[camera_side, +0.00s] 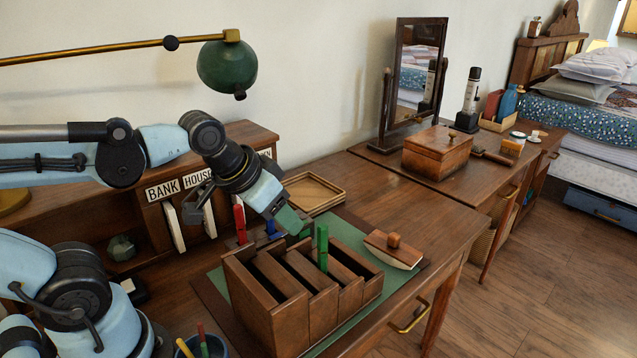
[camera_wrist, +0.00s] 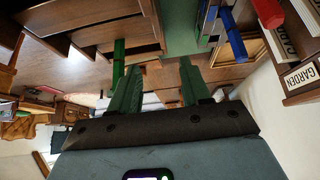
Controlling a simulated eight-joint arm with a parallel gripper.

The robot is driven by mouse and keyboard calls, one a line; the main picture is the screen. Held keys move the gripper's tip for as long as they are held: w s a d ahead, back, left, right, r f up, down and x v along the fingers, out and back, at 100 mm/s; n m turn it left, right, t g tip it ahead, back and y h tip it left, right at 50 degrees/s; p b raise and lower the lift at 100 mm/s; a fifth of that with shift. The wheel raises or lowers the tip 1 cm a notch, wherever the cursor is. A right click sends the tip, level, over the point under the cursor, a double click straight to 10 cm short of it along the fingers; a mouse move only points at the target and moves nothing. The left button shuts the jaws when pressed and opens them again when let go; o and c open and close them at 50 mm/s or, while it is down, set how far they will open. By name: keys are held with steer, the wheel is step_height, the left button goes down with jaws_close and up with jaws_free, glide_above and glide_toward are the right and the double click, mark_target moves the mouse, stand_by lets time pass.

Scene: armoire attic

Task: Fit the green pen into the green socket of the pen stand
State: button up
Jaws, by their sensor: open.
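The green pen (camera_side: 322,248) stands upright among the slots of a dark wooden divided box; its lower end is hidden. It also shows in the wrist view (camera_wrist: 118,62), left of my left-hand finger and apart from the gap between the fingers. My gripper (camera_side: 297,228) is open and empty, above the back of the box and left of the pen. Its two green fingers (camera_wrist: 161,72) are spread apart. A red pen (camera_side: 239,220) and a blue pen (camera_side: 271,228) stand behind the box. What holds them is mostly hidden, and I cannot make out the green socket.
The divided box (camera_side: 330,308) stands on a green mat (camera_side: 352,331). A wooden blotter (camera_side: 393,249) lies right of it, and an empty tray (camera_side: 313,190) lies behind. A labelled shelf (camera_side: 140,205) stands at the back left. A pen cup (camera_side: 203,346) is at the front.

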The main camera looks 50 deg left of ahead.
mark_target(323, 242)
steer(key=w+d+r+g, duration=0.1)
steer(key=d+r, duration=0.1)
steer(key=w+d+r+g, duration=0.1)
steer(key=r+g, duration=0.1)
steer(key=w+d+r+g, duration=0.1)
steer(key=d+r+g, duration=0.1)
steer(key=r, duration=0.1)
steer(key=shift+w+d+r, duration=0.1)
steer(key=shift+w+d, duration=0.15)
steer(key=shift+d, duration=0.05)
steer(key=shift+w+d+r+g, duration=0.15)
steer(key=shift+d+r+g, duration=0.25)
steer(key=shift+g, duration=0.2)
steer(key=shift+f, duration=6)
jaws_close()
